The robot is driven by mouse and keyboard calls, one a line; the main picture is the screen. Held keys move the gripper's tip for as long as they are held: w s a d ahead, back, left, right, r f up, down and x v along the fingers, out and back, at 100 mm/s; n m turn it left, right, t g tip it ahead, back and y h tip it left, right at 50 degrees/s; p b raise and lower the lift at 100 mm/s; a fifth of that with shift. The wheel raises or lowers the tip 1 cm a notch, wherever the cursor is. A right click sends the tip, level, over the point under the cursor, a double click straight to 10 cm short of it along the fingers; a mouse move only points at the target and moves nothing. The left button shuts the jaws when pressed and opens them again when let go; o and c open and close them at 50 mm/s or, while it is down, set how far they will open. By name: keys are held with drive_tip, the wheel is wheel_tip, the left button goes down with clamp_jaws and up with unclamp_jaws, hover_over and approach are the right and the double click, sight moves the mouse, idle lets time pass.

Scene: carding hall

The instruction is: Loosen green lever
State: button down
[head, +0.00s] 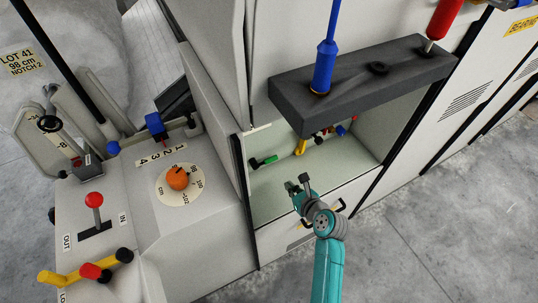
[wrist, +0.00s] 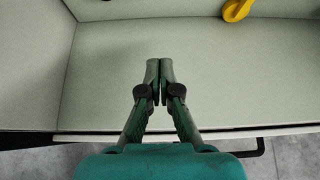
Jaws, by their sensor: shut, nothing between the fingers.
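The green lever (head: 264,161) sits on the back wall of an open compartment, at its left end, with a dark piece at its left end. My gripper (head: 297,181) is at the front opening of this compartment, to the lower right of the green lever and apart from it. In the wrist view my gripper (wrist: 160,65) has its fingertips together over the pale compartment floor, with nothing between them. The green lever cannot be made out in the wrist view.
A yellow lever (head: 301,146) is right of the green one; it also shows in the wrist view (wrist: 237,10). A dark block (head: 345,88) with blue and red handles overhangs the compartment. A control console (head: 140,205) stands at left. The compartment floor (head: 330,175) is clear.

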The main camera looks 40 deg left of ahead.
sight(276, 178)
drive_tip(key=shift+a, duration=0.55)
drive_tip(key=x, duration=1)
drive_tip(key=shift+w+r, duration=0.1)
drive_tip(key=shift+r, duration=0.05)
drive_tip(key=shift+w+a+r, duration=0.1)
drive_tip(key=shift+a+r, duration=0.05)
drive_tip(key=shift+r, duration=0.85)
drive_tip(key=shift+a+r, duration=0.2)
drive_tip(key=shift+r, duration=0.75)
